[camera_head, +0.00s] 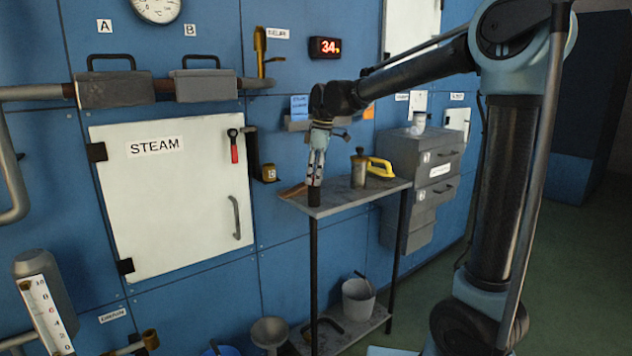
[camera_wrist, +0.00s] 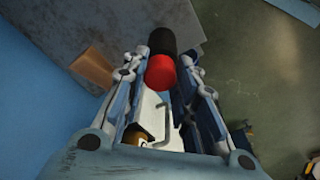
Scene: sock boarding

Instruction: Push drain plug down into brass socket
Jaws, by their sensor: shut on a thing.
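My gripper (camera_head: 316,168) points down over the near left corner of the side table. It is shut on a short cylinder with a black end and a red end (camera_wrist: 160,72), likely the drain plug. In the head view its black end (camera_head: 314,197) shows below the fingers, close to the table top; I cannot tell whether it touches. I cannot surely identify the brass socket. A brass-coloured fitting (camera_head: 150,340) sits low on the wall at far left, and a brass-coloured box (camera_head: 268,173) is on the wall beside the steam door.
The grey side table (camera_head: 338,205) holds a metal can (camera_head: 358,168) and a yellow-handled thing (camera_head: 380,167). Grey drawers (camera_head: 425,180) stand right of it. A bucket (camera_head: 358,298) is on its lower shelf. The white steam door (camera_head: 175,200) has a protruding handle. Open floor lies at right.

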